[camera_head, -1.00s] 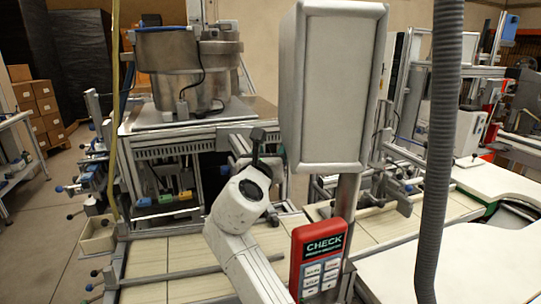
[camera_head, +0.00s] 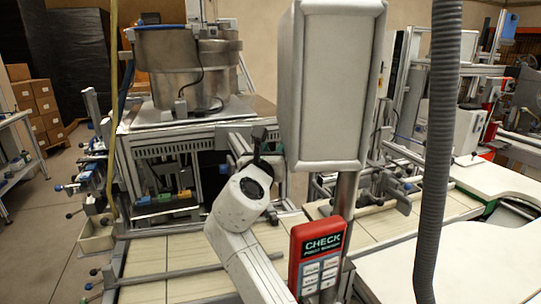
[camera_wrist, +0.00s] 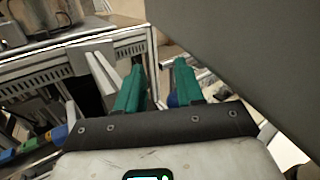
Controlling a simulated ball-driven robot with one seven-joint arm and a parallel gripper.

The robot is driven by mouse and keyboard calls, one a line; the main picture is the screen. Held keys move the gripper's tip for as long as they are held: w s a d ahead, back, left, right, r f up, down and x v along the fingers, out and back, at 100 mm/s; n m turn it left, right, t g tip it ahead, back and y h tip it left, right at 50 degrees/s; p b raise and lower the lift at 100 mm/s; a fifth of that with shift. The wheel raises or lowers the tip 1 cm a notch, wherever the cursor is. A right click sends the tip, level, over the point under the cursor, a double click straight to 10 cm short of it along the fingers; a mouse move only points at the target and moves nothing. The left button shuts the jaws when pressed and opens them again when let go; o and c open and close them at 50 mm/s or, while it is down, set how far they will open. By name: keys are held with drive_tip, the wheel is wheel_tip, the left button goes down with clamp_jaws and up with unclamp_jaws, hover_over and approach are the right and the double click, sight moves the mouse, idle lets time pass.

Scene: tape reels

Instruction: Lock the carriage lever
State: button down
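My gripper (camera_wrist: 160,68) has two green fingers, which stand apart with a gap between them in the wrist view. A round blue knob (camera_wrist: 172,100) shows low in that gap, against the right finger. I cannot tell whether it touches the finger or lies behind it. In the head view my gripper (camera_head: 258,148) is small and dark, beside the frame of the bench machine, and its fingers are not clear. Several levers with blue or black knobs (camera_head: 60,188) stick out at the machine's left side. I cannot tell which one is the carriage lever.
A large grey box (camera_head: 333,85) on a post stands just right of my arm, and a dark panel (camera_wrist: 250,60) fills the wrist view's upper right. A red CHECK box (camera_head: 321,258) and a grey hose (camera_head: 440,150) stand close by. Pale tiled surface (camera_head: 148,258) lies left of my arm.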

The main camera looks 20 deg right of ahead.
wheel_tip(320, 180, down, 2)
drive_tip(key=shift+w+a+y, duration=0.15)
drive_tip(key=shift+y, duration=0.15)
drive_tip(key=c, duration=1.2)
unclamp_jaws()
drive_tip(key=o, duration=0.3)
drive_tip(key=shift+w+a, duration=0.1)
drive_tip(key=shift+a, duration=0.05)
drive_tip(key=shift+o, duration=0.2)
drive_tip(key=shift+r, duration=0.45)
drive_tip(key=s+a+r+p, duration=0.4)
drive_tip(key=s+a+p, duration=0.2)
drive_tip(key=s, duration=0.4)
drive_tip(key=shift+s+p, duration=0.2)
drive_tip(key=shift+p, duration=0.2)
